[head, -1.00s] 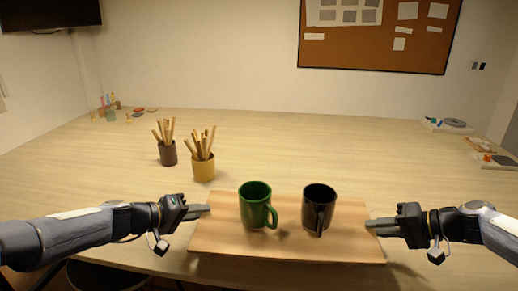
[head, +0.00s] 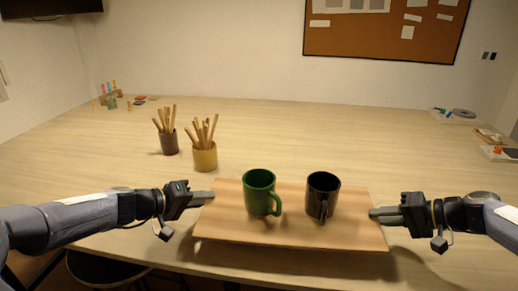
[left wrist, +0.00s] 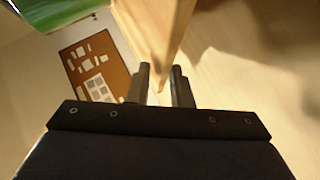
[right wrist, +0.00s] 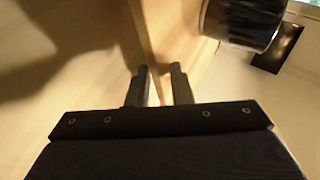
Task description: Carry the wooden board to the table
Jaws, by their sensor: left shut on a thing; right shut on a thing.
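The wooden board (head: 290,233) is held level between my two grippers, with a green mug (head: 260,192) and a black mug (head: 322,196) standing upright on it. My left gripper (head: 204,195) is shut on the board's left end, and the board edge shows between its fingers in the left wrist view (left wrist: 162,85). My right gripper (head: 380,213) is shut on the board's right end, seen also in the right wrist view (right wrist: 156,85). The board is over the front part of the big table (head: 300,130). A shadow lies below it; the exact gap is hard to tell.
A yellow cup of wooden tools (head: 205,158) and a dark cup of tools (head: 168,143) stand behind the board's left side. Small items lie at the table's far left and right edges. A dark stool (head: 100,270) is at front left.

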